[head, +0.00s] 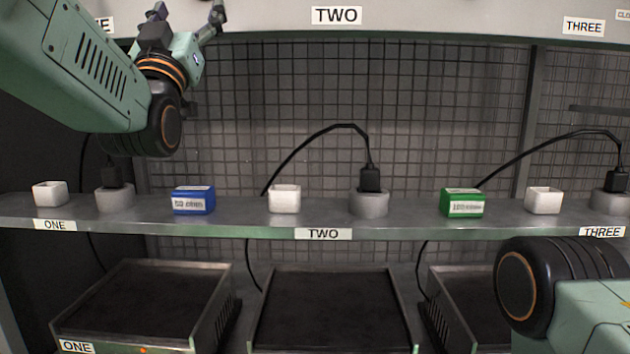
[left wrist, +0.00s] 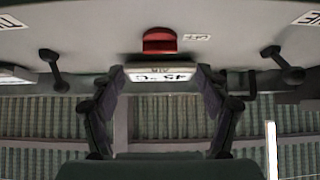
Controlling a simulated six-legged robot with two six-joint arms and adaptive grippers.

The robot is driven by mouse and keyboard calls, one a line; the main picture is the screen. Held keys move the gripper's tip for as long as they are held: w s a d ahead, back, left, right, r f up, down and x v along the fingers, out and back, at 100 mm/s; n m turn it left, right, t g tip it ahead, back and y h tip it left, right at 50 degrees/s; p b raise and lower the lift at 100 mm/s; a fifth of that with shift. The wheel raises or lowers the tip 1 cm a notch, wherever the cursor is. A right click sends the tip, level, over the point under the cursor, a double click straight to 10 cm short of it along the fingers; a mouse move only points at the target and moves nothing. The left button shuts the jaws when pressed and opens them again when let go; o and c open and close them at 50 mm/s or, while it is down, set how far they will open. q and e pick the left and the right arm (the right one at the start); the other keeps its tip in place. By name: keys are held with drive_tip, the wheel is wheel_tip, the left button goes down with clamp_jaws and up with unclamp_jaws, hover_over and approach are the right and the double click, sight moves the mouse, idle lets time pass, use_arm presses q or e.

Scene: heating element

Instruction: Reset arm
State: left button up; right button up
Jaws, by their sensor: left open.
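My left arm comes in from the upper left of the head view, bent upward. Its gripper (head: 188,14) is raised in front of the upper panel, left of the upper "TWO" label, its fingers apart. In the left wrist view the two dark fingers (left wrist: 161,78) are spread with nothing held between them. A white "45 °C" display (left wrist: 161,74) and a red part (left wrist: 160,40) show beyond and between the fingertips; contact cannot be told. Part of my right arm shows at the lower right of the head view, but its gripper is outside the picture.
The shelf (head: 250,215) bears a blue box (head: 193,200), a green box (head: 462,203), white cups (head: 285,199) and round grey bases (head: 369,203) with black plugs (head: 370,179). Dark trays (head: 334,348) stand below. Dark levers (left wrist: 55,70) flank the display on the panel.

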use_arm(q)
drive_tip(key=w+r+m+g+h+p, duration=0.2)
drive_tip(key=m+g+h+p, duration=0.4)
drive_tip(key=m+p, duration=0.3)
drive_tip(key=w+a+r+m+g+h+p, duration=0.1)
drive_tip(key=w+r+m+g+h+p, duration=0.2)
drive_tip(key=m, duration=1.1)
drive_tip(key=shift+a+r+m+g+h+p, duration=0.35)
drive_tip(key=shift+r+g+h+p, duration=0.45)
drive_tip(key=shift+g+h+p, duration=1.45)
drive_tip(key=shift+w+d+f+t+h+p, duration=0.1)
drive_tip(key=shift+t+h+p, duration=0.35)
drive_tip(key=shift+t+p, duration=0.3)
drive_tip(key=shift+f, duration=0.15)
